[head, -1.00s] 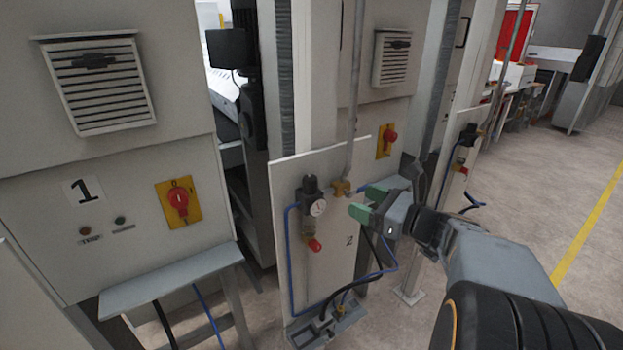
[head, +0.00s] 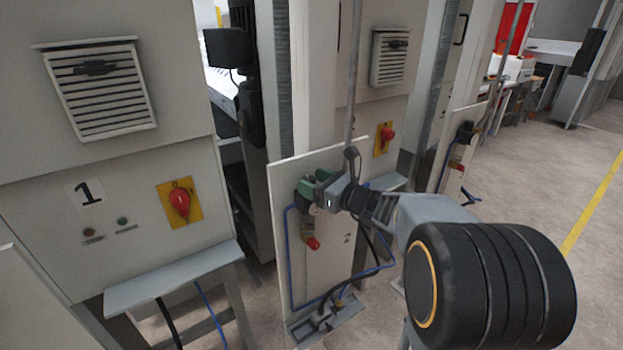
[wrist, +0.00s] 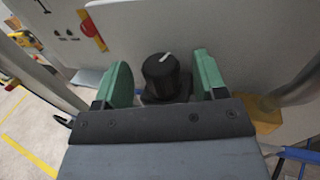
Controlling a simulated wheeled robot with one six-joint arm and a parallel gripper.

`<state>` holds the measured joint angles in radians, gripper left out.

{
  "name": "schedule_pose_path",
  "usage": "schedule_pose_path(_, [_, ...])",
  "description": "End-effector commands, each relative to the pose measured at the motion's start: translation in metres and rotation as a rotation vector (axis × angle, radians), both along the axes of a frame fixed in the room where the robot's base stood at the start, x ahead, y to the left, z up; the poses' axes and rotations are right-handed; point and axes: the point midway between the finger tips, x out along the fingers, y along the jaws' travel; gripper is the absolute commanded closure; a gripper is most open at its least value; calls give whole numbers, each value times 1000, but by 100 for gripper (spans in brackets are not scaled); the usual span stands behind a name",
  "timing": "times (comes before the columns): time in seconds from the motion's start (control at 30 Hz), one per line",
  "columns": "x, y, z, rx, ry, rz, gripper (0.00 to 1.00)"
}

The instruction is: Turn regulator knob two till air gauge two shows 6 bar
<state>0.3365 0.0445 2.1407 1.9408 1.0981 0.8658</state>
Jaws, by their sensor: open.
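Regulator knob two (wrist: 161,76) is a black ribbed knob with a white pointer mark, seen in the wrist view between the two green fingers. My gripper (wrist: 163,82) is open, with one finger on each side of the knob and a visible gap to each. In the head view my gripper (head: 314,190) is at the top of the regulator on the panel marked 2 (head: 336,268), and it hides the knob. Air gauge two is hidden behind my gripper, so its reading cannot be seen.
A red knob (head: 312,243) sits below the regulator, and blue hose (head: 291,260) runs around the panel. A grey pipe (head: 354,90) rises behind my gripper. Machine one's panel with a red switch (head: 180,201) is at left. Open floor (head: 540,200) lies at right.

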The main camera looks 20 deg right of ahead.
Motion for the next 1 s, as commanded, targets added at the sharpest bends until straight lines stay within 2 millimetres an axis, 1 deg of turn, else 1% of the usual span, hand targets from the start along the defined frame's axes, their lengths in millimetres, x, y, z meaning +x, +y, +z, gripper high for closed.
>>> schedule_pose_path(0.17, [6, 5, 0, 0, 1, 0, 35])
schedule_pose_path(0.47, [7, 5, 0, 0, 1, 0, 36])
schedule_pose_path(0.9, [7, 5, 0, -1, 1, 0, 78])
schedule_pose_path(0.97, [7, 5, 0, -1, 1, 0, 84])
schedule_pose_path(1.0, [6, 5, 0, -1, 1, 0, 84])
